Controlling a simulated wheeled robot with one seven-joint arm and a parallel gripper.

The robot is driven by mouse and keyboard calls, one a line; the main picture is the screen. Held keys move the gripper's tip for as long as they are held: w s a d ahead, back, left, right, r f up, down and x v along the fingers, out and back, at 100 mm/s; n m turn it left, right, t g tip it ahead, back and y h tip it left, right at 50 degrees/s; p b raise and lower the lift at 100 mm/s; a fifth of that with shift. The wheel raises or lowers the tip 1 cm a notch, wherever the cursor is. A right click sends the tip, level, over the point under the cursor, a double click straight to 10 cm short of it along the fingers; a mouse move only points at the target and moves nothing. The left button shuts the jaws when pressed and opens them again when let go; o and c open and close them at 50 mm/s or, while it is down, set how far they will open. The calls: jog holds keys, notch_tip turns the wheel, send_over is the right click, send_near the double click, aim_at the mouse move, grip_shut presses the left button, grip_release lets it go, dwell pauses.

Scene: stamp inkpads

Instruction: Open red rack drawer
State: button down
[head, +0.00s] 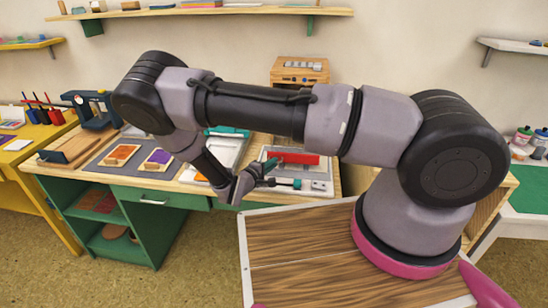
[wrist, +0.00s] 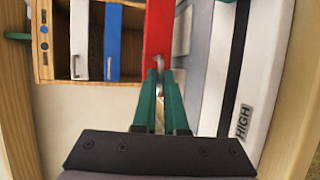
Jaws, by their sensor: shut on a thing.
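The red drawer (wrist: 158,28) of the small wooden rack (wrist: 43,45) lies straight ahead of my gripper in the wrist view. My gripper (wrist: 160,78) has its two teal fingers closed around the metal handle (wrist: 166,62) on the red front. In the head view the red drawer (head: 302,159) shows below my arm, with my gripper (head: 270,165) at its left end. The rack's upper part (head: 300,70) shows behind my arm; its middle is hidden. I cannot tell exactly how far the drawer is out.
Beside the red drawer are a blue drawer (wrist: 126,40) and a white drawer (wrist: 94,35). A pale device marked HIGH (wrist: 262,75) lies close on the right in the wrist view. Inkpads (head: 120,154) lie on a grey mat (head: 98,162) at the left.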

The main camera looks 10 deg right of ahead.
jog(key=shift+s+a, duration=0.15)
jog(key=shift+s, duration=0.25)
jog(key=c, duration=1)
grip_release()
jog(key=shift+o, duration=0.2)
jog(key=v, duration=1)
jog(key=shift+s+a, duration=0.25)
jog(key=shift+r, duration=0.1)
